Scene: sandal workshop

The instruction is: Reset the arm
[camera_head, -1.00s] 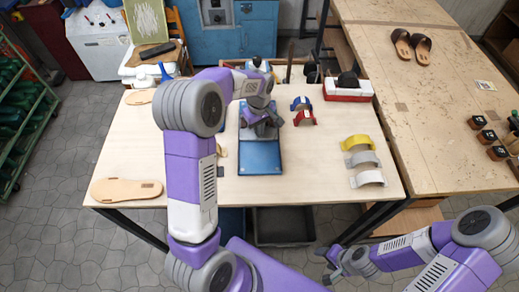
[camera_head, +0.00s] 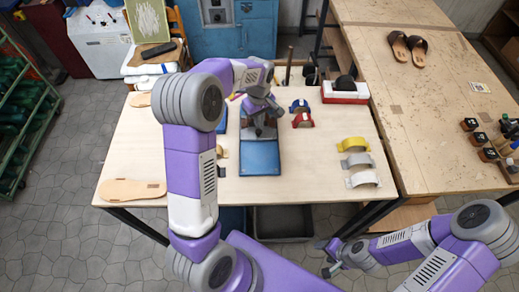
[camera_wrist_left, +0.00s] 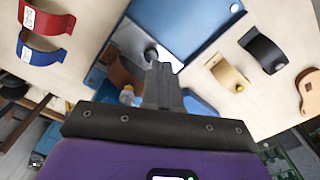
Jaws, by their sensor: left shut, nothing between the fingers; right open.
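My left gripper (camera_head: 262,128) is over the upper part of the blue plate (camera_head: 259,160) near the middle of the light wooden table. In the left wrist view its fingers (camera_wrist_left: 163,85) are together with nothing between them. They hide part of the blue plate (camera_wrist_left: 190,18) and a brown strap piece (camera_wrist_left: 122,75) behind them. My right gripper (camera_head: 328,258) is open and empty, low in front of the table's front edge.
Red (camera_head: 302,121) and blue (camera_head: 299,106) straps stand right of the plate; yellow (camera_head: 354,144), grey (camera_head: 357,160) and white (camera_head: 363,179) straps stand farther right. A sole (camera_head: 132,190) lies front left. Brown sandals (camera_head: 407,49) lie on the right bench. The table's front is mostly clear.

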